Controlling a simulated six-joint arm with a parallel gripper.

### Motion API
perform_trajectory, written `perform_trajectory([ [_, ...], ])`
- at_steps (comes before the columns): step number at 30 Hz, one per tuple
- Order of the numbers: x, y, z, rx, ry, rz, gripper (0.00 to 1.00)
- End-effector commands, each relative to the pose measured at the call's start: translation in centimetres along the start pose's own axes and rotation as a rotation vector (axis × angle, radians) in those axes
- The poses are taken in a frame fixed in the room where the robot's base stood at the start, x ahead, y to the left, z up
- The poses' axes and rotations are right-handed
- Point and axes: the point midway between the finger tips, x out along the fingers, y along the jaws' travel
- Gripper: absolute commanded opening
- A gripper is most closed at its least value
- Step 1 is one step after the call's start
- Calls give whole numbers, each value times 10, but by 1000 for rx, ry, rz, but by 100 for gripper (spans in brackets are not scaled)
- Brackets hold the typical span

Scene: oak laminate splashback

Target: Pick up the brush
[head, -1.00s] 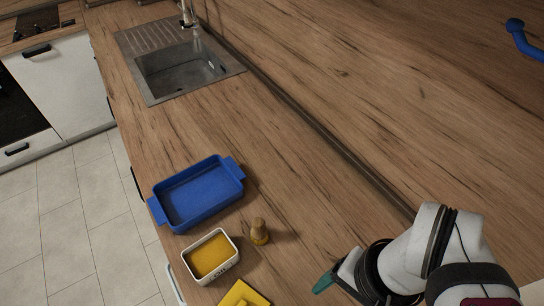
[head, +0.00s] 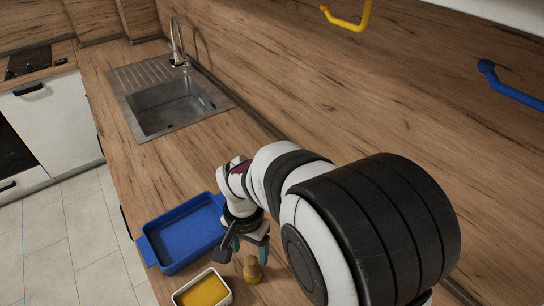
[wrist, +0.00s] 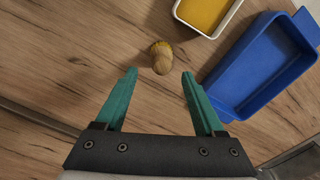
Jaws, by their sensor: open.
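The brush (head: 252,270) is a small wooden thing with a rounded knob on top, standing on the wooden worktop beside the blue tray. In the wrist view the brush (wrist: 161,57) lies just beyond the fingertips, near the midline between them, with yellowish bristles at its base. My gripper (head: 250,243) is above and close to the brush. Its two green fingers (wrist: 158,72) are spread apart with nothing between them. In the head view my arm hides the worktop to the right of the brush.
A blue tray (head: 152,252) stands left of the brush, close to my gripper. A white-rimmed dish with a yellow filling (head: 204,292) is in front. The sink (head: 170,105) is farther back. Blue (head: 508,88) and yellow (head: 347,19) wall handles are at upper right.

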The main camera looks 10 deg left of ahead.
Motion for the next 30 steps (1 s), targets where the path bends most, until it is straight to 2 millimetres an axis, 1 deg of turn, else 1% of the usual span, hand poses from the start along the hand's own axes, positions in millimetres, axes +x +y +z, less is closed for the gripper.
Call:
perform_trajectory([
  [1, 10, 0, 0, 0, -2, 3, 71],
  [5, 25, 0, -1, 0, -1, 2, 71],
  [9, 53, -3, -6, 1, -3, 3, 71],
  [12, 69, -3, -6, 1, -2, 2, 71],
  [15, 74, -4, -7, 1, 0, 0, 71],
  [20, 74, -4, -7, 1, 0, -1, 71],
  [21, 74, -4, -7, 1, 0, 0, 64],
  [26, 74, -4, -7, 0, 0, 0, 35],
  [30, 74, -4, -7, 0, 0, 0, 10],
])
